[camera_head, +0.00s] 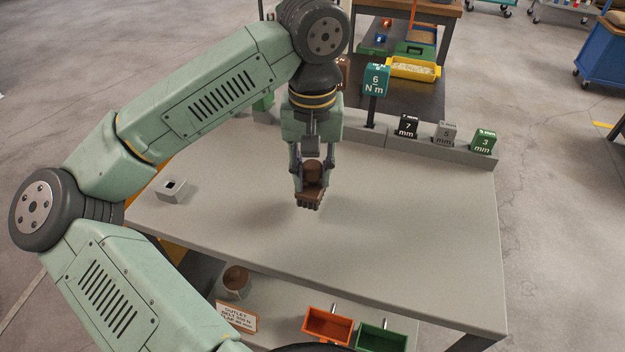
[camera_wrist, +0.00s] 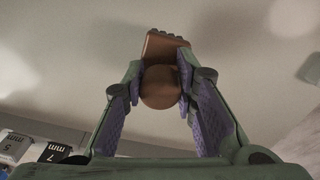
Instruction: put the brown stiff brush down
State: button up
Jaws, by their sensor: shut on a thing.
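The brown stiff brush (camera_head: 311,193) is held in my gripper (camera_head: 308,172) over the middle of the grey table (camera_head: 420,230). It has a rounded brown knob on top and a block with dark bristles below. The wrist view shows the brush (camera_wrist: 160,87) between the two purple-padded fingers of my gripper (camera_wrist: 161,84), which are shut on its knob. The bristles point down toward the tabletop. A soft shadow lies on the table beside it. I cannot tell whether the bristles touch the surface.
Along the table's back edge stand a teal 6 N m block (camera_head: 376,80) on a post and 7 mm (camera_head: 406,126), 5 mm (camera_head: 445,132) and 3 mm (camera_head: 484,141) blocks. A small grey socket block (camera_head: 172,190) sits at left. The table's right half is clear. Orange (camera_head: 328,325) and green (camera_head: 381,338) bins are below the front.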

aim_at(312, 184)
notch_tip(312, 184, down, 3)
jog(key=shift+f+p, duration=0.15)
jog(key=shift+p, duration=0.25)
jog(key=shift+f, duration=0.1)
jog(key=shift+f+b, duration=0.2)
jog(key=shift+b, duration=0.15)
jog(key=o, duration=1)
jog(key=shift+r, duration=0.1)
jog(key=shift+r, duration=0.1)
notch_tip(312, 184, up, 12)
jog(key=shift+f, duration=0.1)
